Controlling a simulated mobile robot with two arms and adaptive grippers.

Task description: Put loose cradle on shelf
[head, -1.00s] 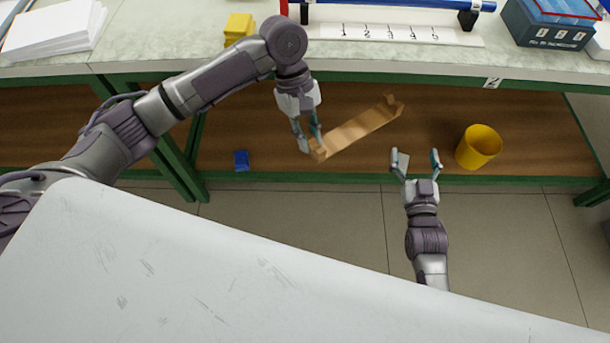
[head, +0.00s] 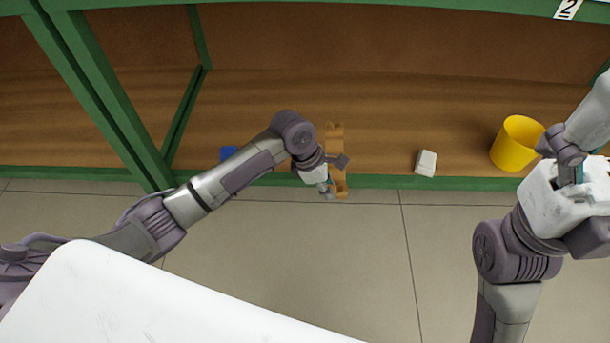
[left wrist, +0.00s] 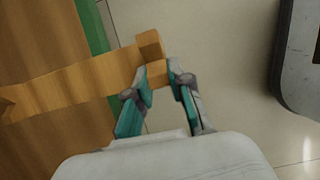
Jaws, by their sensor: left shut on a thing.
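The loose cradle, a long wooden piece with raised ends, (head: 336,142) is in my left gripper (head: 334,180). In the head view it reaches in over the lower brown shelf (head: 380,110), with its near end at the green front edge. In the left wrist view the fingers (left wrist: 160,78) are shut on the upright end of the cradle (left wrist: 85,85), and the rest runs left over the shelf. I cannot tell whether it touches the shelf. My right gripper (head: 572,175) is at the right edge, partly hidden by its own arm; its jaws are unclear.
A yellow cup (head: 512,145) stands on the shelf at the right. A small white block (head: 426,162) lies near the shelf's front edge. A blue piece (head: 229,154) lies left, partly behind my left arm. Green posts (head: 95,95) frame the shelf; its middle is clear.

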